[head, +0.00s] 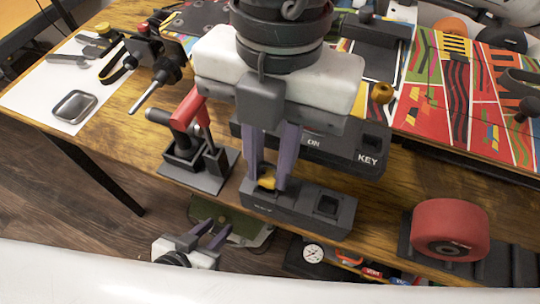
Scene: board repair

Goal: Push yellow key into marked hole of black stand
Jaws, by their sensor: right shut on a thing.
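My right gripper (267,184) comes down from the top centre with its two purple fingers shut on the yellow key (267,182). The key is at the left end of a low black block (300,208) at the table's front edge. I cannot tell whether the key is in the block or just above it. The block has a square dark opening (327,205) on its right part. Behind it is a black stand (340,155) marked "ON" and "KEY", partly hidden by the gripper. My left gripper (218,228) is low, in front of the table edge, fingers apart and empty.
A black holder (195,165) with red-handled tools stands close left of the block. A red wheel (448,228) on a black rack is at right. A metal tray (74,106) lies on white paper at left. Colourful boards (455,90) cover the back right.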

